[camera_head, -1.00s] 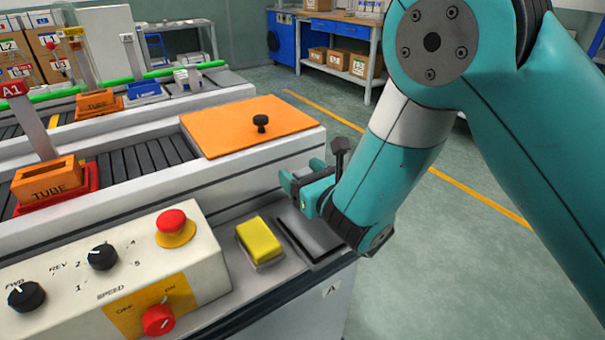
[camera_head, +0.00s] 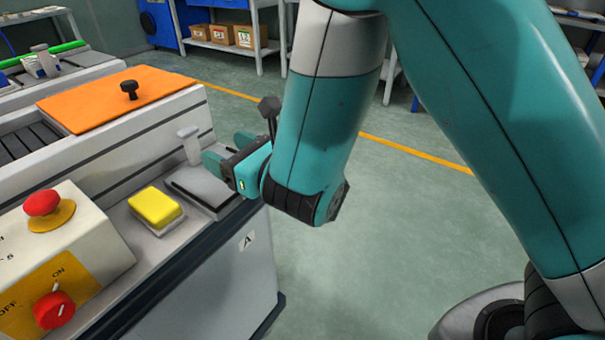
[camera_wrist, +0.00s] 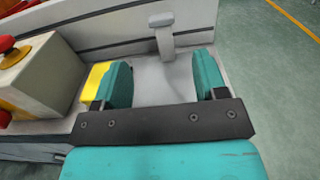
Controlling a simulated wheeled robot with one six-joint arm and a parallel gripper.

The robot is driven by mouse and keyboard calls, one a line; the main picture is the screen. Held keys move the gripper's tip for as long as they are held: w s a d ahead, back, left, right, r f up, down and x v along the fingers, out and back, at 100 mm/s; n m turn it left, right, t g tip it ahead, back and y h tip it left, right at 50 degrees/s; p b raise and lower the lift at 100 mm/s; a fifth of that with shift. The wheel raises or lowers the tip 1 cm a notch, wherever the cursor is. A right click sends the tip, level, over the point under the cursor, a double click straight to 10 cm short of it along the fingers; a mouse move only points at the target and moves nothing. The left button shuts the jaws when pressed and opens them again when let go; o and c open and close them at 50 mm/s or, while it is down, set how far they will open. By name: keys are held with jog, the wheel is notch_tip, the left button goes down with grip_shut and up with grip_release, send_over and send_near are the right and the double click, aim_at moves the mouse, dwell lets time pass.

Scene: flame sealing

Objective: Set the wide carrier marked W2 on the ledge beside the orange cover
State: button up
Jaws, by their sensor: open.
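The orange cover (camera_head: 117,97) with its black knob lies on top of the machine at left. Below it, on the pale ledge (camera_head: 122,226), sits a grey flat plate (camera_head: 201,184) with a dark edge. A pale grey upright post (camera_head: 190,147) with a small head stands at the plate's back; it also shows in the wrist view (camera_wrist: 165,42). No W2 mark is readable, so I cannot tell whether this is the wide carrier. My gripper (camera_head: 212,150) is open over the plate, its fingers apart with no object clearly between them in the wrist view (camera_wrist: 163,85).
A yellow block (camera_head: 156,208) sits on the ledge left of the plate, close to my left finger in the wrist view. A control box (camera_head: 60,250) with a red button and red knob stands further left. Open floor lies to the right.

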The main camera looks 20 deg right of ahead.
jog(key=d+m+h, duration=0.2)
jog(key=m, duration=0.2)
jog(key=w+d+m+h, duration=0.1)
jog(key=d+m, duration=0.1)
jog(key=m, duration=0.2)
jog(key=w+d+r+m+h, duration=0.1)
jog(key=d+m+h, duration=0.1)
jog(key=m, duration=0.2)
jog(key=shift+w+d+h, duration=0.15)
jog(key=shift+d+h, duration=0.15)
jog(key=shift+d, duration=0.1)
jog(key=s+d+r+m+g, duration=0.2)
jog(key=s+m+g, duration=0.5)
jog(key=s+m, duration=0.5)
jog(key=s+d+r+m+g+h, duration=0.1)
jog(key=s+d+r+m+g, duration=0.1)
jog(key=s+d+m+g, duration=0.2)
jog(key=s+m+g, duration=0.3)
jog(key=s+m, duration=0.5)
jog(key=s, duration=0.1)
jog(key=shift+r+m, duration=0.3)
jog(key=shift+s+f, duration=0.1)
